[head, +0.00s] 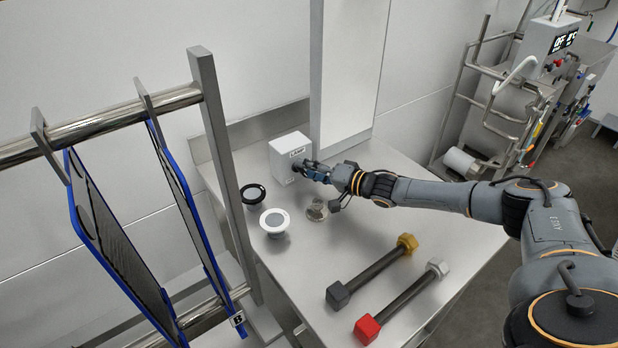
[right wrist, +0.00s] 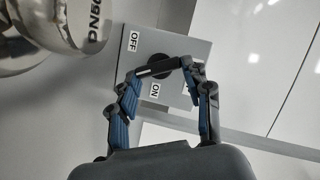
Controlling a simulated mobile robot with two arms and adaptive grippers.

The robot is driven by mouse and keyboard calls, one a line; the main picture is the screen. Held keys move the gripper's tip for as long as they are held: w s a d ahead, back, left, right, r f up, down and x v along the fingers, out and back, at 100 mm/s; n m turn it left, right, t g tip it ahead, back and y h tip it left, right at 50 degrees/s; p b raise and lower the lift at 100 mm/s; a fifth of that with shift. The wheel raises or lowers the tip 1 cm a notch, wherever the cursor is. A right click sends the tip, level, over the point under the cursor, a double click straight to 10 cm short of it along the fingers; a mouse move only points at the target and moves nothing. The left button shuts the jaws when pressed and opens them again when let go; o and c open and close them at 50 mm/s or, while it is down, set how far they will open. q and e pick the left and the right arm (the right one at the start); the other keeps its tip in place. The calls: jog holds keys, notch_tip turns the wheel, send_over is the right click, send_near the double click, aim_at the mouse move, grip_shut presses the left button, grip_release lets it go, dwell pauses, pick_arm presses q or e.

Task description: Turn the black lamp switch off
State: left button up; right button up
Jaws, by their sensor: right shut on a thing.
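The lamp switch box (head: 284,160) is a pale box with a dark label, standing at the back of the steel table. In the right wrist view its grey face (right wrist: 175,45) carries an OFF label at the upper left and an ON label lower down. The black switch (right wrist: 160,66) is a bar on a round base on that face. My right gripper (head: 303,168) is at the box front, its blue-padded fingers shut on the switch, one at each end of the bar. In the head view the gripper hides the switch. My left gripper is out of view.
A black ring-shaped part (head: 253,194), a white round part (head: 274,221) and a metal fitting (head: 317,210) lie near the box. Two dumbbell-like bars (head: 376,270) lie in front. A rail frame with blue-edged plates (head: 105,225) stands at left.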

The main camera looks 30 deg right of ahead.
jog(key=m+b, duration=0.1)
jog(key=f+m+t+y+b, duration=0.1)
jog(key=m, duration=0.1)
jog(key=shift+d, duration=0.15)
jog(key=shift+m+t+y+b, duration=0.3)
jog(key=shift+m+b, duration=0.2)
jog(key=shift+m, duration=0.4)
jog(key=shift+r, duration=0.15)
jog(key=o, duration=1.2)
jog(key=shift+c, duration=0.2)
jog(key=v, duration=1.2)
